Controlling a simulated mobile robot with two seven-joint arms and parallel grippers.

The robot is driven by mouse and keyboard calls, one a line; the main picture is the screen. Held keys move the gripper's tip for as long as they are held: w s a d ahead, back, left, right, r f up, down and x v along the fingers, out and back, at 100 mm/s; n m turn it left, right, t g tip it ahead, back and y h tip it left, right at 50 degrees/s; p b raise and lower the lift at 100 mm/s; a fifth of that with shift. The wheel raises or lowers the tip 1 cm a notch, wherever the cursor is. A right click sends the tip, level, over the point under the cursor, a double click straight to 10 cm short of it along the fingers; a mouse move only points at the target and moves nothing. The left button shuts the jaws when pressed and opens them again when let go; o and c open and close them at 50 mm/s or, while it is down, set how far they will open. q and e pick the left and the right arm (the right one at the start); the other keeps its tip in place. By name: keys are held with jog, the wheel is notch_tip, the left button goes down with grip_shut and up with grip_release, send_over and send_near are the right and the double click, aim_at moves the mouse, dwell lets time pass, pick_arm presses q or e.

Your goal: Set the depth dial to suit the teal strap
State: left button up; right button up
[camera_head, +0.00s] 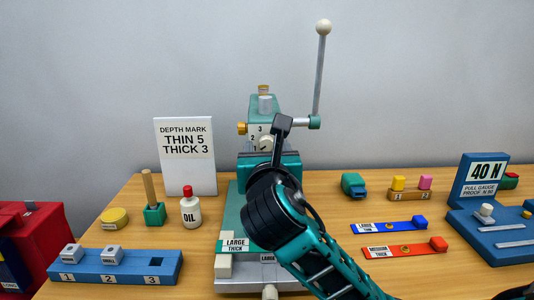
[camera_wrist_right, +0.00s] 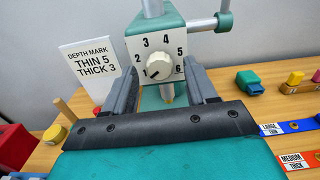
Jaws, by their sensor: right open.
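The depth dial (camera_wrist_right: 158,67) is a white knob on the press head, ringed by numbers 1 to 6; its mark appears to point toward 1. In the head view the dial (camera_head: 264,143) is partly hidden by my gripper. My right gripper (camera_wrist_right: 163,75) is open, its fingers on either side of the dial; I cannot tell whether they touch it. It also shows in the head view (camera_head: 280,128). The teal strap (camera_head: 235,246), labelled LARGE THICK, lies on the press base, partly hidden by my right arm. A sign (camera_head: 185,155) reads THIN 5, THICK 3. My left gripper is out of view.
The press (camera_head: 265,106) has a tall lever (camera_head: 319,70) at right. An oil bottle (camera_head: 190,208) and a blue numbered block (camera_head: 115,267) stand left. A blue strap (camera_head: 388,226), a red strap (camera_head: 404,249) and a pull gauge (camera_head: 484,180) are right.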

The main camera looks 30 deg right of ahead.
jog(key=shift+w+d, duration=0.15)
jog(key=c, duration=1.1)
